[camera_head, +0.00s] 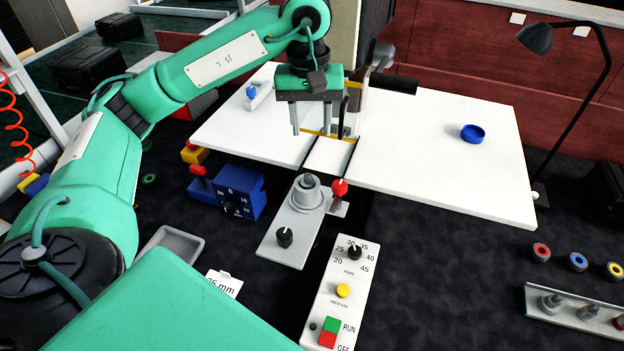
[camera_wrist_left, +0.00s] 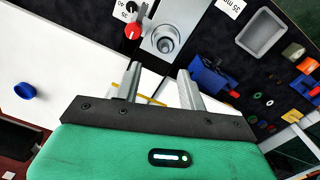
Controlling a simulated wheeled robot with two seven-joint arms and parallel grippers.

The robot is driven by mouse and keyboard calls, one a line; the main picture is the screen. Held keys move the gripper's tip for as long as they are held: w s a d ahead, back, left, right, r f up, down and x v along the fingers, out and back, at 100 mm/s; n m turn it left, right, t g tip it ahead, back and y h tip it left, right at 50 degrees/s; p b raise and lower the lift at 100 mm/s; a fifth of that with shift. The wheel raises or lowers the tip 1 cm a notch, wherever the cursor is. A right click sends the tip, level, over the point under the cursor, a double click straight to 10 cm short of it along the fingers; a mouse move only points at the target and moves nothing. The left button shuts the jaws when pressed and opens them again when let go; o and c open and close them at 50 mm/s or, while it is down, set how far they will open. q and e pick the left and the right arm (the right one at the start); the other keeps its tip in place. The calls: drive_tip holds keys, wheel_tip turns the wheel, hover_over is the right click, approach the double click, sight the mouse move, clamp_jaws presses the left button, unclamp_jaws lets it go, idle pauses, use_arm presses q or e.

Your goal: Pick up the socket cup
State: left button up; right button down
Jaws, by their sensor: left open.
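A small round blue cup (camera_head: 472,134) sits on the right part of the white tabletop; it also shows at the left of the left wrist view (camera_wrist_left: 25,90). A grey round metal fitting (camera_head: 307,192) stands on a grey plate in front of the table and also shows in the left wrist view (camera_wrist_left: 164,42). I cannot tell for certain which is the socket cup. My left gripper (camera_head: 318,132) is open and empty, pointing down above the middle of the table; its two fingers also show in the left wrist view (camera_wrist_left: 160,75). My right gripper is out of view.
The white tabletop (camera_head: 420,150) is mostly clear around the blue cup. A control panel (camera_head: 332,300) with knob and buttons stands in front. A blue dial box (camera_head: 240,190) is at left. A black lamp (camera_head: 590,100) stands at right. A rack (camera_head: 570,314) holds metal pieces.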

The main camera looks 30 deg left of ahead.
use_arm(q)
drive_tip(key=p, duration=0.2)
hover_over(307, 174)
drive_tip(key=f, duration=0.7)
drive_tip(key=shift+s+d+f, duration=0.2)
drive_tip(key=shift+s+f, duration=0.1)
drive_tip(key=shift+f, duration=0.1)
drive_tip(key=shift+f+p, duration=0.3)
drive_tip(key=shift+f, duration=0.1)
drive_tip(key=f, duration=0.1)
drive_tip(key=f+p, duration=0.2)
drive_tip(key=f, duration=0.1)
drive_tip(key=shift+w+a, duration=0.2)
drive_tip(key=shift+w, duration=0.05)
drive_tip(key=shift+f, duration=0.4)
clamp_jaws()
